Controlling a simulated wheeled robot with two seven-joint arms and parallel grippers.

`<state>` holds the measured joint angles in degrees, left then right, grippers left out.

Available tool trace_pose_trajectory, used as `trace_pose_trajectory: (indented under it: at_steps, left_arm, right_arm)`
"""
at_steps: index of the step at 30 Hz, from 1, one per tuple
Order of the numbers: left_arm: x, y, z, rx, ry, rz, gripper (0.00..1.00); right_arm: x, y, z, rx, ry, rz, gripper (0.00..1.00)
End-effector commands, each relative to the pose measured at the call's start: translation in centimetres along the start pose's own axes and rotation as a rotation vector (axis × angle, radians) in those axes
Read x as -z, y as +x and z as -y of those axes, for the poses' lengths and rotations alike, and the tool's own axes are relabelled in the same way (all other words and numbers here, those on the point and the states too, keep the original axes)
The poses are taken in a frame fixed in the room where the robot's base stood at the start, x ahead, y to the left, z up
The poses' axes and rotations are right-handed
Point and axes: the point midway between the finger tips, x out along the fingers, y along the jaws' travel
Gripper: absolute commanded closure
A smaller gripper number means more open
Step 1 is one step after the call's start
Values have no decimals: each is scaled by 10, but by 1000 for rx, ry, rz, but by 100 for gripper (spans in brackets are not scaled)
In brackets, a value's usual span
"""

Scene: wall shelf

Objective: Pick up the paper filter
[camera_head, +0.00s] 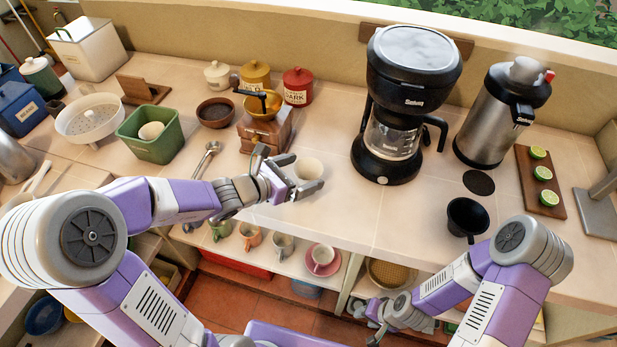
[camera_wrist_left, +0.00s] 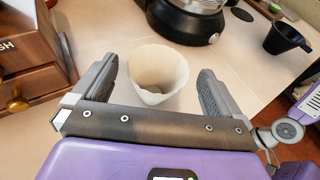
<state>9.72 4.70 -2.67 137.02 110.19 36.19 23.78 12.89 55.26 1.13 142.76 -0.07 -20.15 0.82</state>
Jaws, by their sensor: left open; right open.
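The white paper filter (camera_head: 309,168) stands upright near the counter's front edge, its open rim facing up. In the left wrist view the paper filter (camera_wrist_left: 158,78) appears between the two fingers, nearer their tips, with gaps on both sides. My left gripper (camera_head: 290,170) is open and empty, low over the counter, with its fingers reaching toward the filter. Whether a finger touches it, I cannot tell. My right gripper (camera_head: 376,314) is open and low, below the counter's front edge, away from the filter; its fingers show only small.
The wooden grinder (camera_head: 265,130) stands just behind left of the filter. The coffee maker (camera_head: 390,160) is behind right, and a black filter holder (camera_head: 466,216) is further right. A green bin (camera_head: 150,146) holds another pale cup-like item.

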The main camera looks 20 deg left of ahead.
Motion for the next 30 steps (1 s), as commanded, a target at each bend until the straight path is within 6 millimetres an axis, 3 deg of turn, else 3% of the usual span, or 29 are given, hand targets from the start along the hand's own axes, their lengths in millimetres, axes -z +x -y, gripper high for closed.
trace_pose_trajectory:
  at_steps: [6,14,24,30]
  left_arm:
    - [0,27,0,1,0,-1,0]
    - [-1,29,-1,-1,0,-1,0]
    - [-1,28,-1,0,0,-1,52]
    - [-1,28,-1,0,0,-1,53]
  right_arm:
    - [1,9,-3,0,0,-1,57]
    - [1,9,-3,0,0,-1,57]
    - [1,9,-3,0,0,-1,57]
    - [1,9,-3,0,0,-1,57]
